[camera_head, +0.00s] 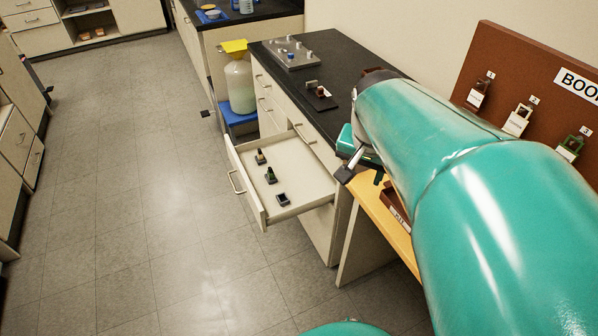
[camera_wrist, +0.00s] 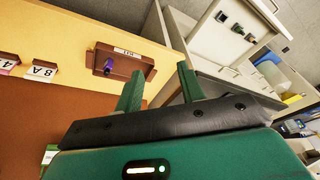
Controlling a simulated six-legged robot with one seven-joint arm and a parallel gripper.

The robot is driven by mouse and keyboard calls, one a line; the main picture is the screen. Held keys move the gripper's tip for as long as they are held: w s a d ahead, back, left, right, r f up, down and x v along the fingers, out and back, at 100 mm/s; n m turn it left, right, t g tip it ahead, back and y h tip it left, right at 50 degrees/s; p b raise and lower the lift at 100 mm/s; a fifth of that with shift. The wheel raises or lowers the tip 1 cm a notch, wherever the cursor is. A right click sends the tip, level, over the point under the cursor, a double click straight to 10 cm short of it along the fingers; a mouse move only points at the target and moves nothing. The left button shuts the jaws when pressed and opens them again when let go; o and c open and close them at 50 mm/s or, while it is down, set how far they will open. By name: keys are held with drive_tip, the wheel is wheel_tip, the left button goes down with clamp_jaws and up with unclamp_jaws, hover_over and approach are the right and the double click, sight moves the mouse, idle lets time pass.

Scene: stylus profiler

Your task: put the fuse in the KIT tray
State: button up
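The KIT tray, a small brown tray (camera_wrist: 140,62) with a white label, sits on the yellow tabletop in the wrist view. It also shows partly in the head view (camera_head: 392,212), behind my arm. A small purple piece (camera_wrist: 108,65) is in the tray; I cannot tell for certain that it is the fuse. My gripper (camera_wrist: 158,76) has its two green fingers apart with nothing seen between them. The tray lies beyond the left fingertip. In the head view my gripper is mostly hidden by my arm.
An open drawer (camera_head: 312,188) holds two dark upright pieces (camera_head: 260,157) (camera_head: 271,175) and a low dark holder (camera_head: 283,199). A black counter (camera_head: 335,62) bears a grey plate (camera_head: 291,53) with pegs. A brown board (camera_head: 500,60) with tagged hooks stands right. The floor left is clear.

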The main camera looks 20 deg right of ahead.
drive_tip(key=s+a+n+t+y, duration=0.1)
drive_tip(key=s+a+n, duration=0.2)
drive_tip(key=a, duration=0.3)
drive_tip(key=s+a+r+n+t+y, duration=0.1)
drive_tip(key=s+a+n+t, duration=0.1)
drive_tip(key=a+n, duration=0.4)
drive_tip(key=shift+s+a+r, duration=0.3)
drive_tip(key=shift+s+a, duration=0.1)
drive_tip(key=shift+a, duration=0.1)
drive_tip(key=shift+a, duration=0.1)
